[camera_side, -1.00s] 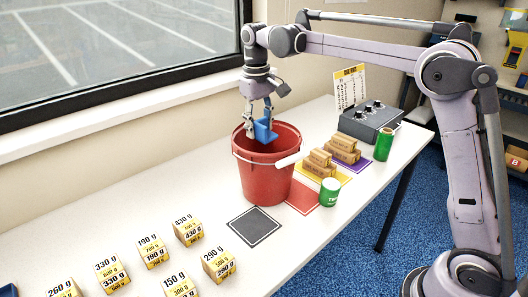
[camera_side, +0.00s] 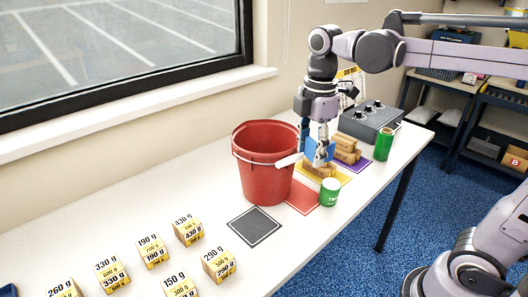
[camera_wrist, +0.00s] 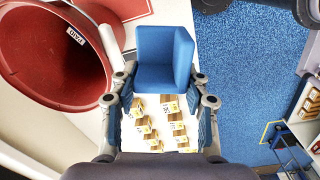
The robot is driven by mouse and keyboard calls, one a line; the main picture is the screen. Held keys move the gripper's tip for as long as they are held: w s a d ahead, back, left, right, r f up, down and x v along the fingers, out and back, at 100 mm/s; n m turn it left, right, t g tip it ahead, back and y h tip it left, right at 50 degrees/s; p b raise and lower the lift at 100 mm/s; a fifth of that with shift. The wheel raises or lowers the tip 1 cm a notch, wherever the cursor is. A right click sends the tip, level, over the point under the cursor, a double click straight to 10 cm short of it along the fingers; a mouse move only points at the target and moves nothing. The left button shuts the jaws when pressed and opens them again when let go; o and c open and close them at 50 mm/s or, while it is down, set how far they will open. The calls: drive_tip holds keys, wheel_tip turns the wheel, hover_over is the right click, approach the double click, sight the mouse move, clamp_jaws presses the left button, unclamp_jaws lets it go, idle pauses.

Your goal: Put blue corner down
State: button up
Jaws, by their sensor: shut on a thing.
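The blue corner (camera_wrist: 165,62), an angled piece with upright walls, sits between the fingers of my gripper (camera_wrist: 164,95) in the wrist view. In the side view my gripper (camera_side: 315,152) is shut on the blue corner (camera_side: 308,149), which is partly hidden by the fingers. They are just right of the red bucket (camera_side: 264,172), over or in front of the cardboard blocks on the yellow mat (camera_side: 330,181). I cannot tell whether the corner touches the blocks. The bucket also shows at left in the wrist view (camera_wrist: 50,60).
A green-and-white can (camera_side: 330,192) stands by the red mat (camera_side: 301,197). More blocks (camera_side: 346,150), a green can (camera_side: 384,144) and a grey control box (camera_side: 371,124) are behind. A dark mat (camera_side: 255,226) lies bare; several labelled cubes (camera_side: 188,231) stand at front left.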

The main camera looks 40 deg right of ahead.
wheel_tip(320, 180, down, 11)
drive_tip(key=s, duration=0.1)
drive_tip(key=shift+n, duration=0.4)
drive_tip(key=shift+r, duration=0.1)
hover_over(267, 247)
wheel_tip(267, 247, down, 7)
drive_tip(key=shift+r, duration=0.1)
drive_tip(key=shift+f, duration=1.9)
drive_tip(key=shift+f, duration=0.15)
drive_tip(key=o, duration=0.7)
